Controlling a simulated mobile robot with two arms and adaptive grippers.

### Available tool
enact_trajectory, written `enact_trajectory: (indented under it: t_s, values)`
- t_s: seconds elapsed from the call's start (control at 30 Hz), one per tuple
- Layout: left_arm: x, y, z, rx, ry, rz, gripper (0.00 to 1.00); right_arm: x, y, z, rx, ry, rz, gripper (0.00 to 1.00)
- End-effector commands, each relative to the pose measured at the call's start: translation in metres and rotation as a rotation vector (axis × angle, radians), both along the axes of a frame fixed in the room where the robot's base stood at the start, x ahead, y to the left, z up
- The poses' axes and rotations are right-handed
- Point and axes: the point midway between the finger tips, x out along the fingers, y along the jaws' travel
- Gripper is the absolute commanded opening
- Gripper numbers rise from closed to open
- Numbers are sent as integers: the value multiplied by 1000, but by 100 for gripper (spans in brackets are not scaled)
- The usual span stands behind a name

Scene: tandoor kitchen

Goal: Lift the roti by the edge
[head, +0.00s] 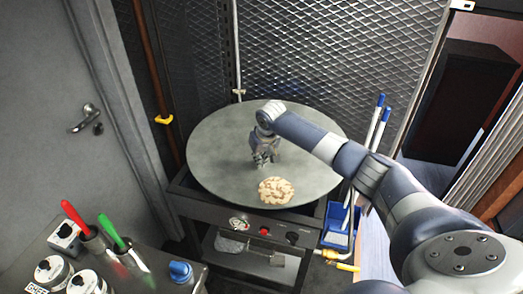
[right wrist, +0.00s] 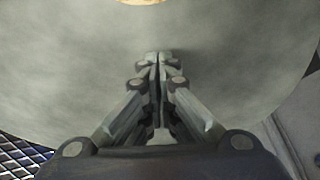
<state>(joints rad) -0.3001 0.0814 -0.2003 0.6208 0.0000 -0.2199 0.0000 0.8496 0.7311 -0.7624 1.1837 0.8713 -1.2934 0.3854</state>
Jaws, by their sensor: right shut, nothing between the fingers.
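The roti (head: 275,190), a round tan flatbread with pale patches, lies flat near the front edge of the round grey griddle plate (head: 215,150). In the right wrist view only a sliver of the roti (right wrist: 140,2) shows at the top edge. My right gripper (head: 261,164) is over the plate, behind the roti in the head view and apart from it. Its fingers (right wrist: 158,58) are shut together with nothing between them. Whether the fingertips touch the plate I cannot tell. My left gripper is not in view.
The plate sits on a black stand with knobs (head: 264,230). A blue bin (head: 340,228) with blue-topped sticks stands to its right. A metal mesh screen (head: 330,45) is behind. A counter with red and green handled tools (head: 75,214) is at lower left.

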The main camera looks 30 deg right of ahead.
Motion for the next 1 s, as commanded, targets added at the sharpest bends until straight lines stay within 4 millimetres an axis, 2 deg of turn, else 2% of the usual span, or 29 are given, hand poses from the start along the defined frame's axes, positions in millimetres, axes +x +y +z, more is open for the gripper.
enact_trajectory:
  t_s: [0.07,0.3,0.5,0.87,1.0]
  values:
    - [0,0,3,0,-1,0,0,3,0,-11,-1,2,0,0]
    - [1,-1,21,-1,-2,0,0,-24,2,-7,-5,2,2,0]
    - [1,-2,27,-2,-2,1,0,-35,5,-9,-3,-1,2,0]
    - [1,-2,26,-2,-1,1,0,-37,5,-10,-3,-1,1,0]
    - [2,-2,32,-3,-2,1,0,-37,6,-8,-1,0,2,0]
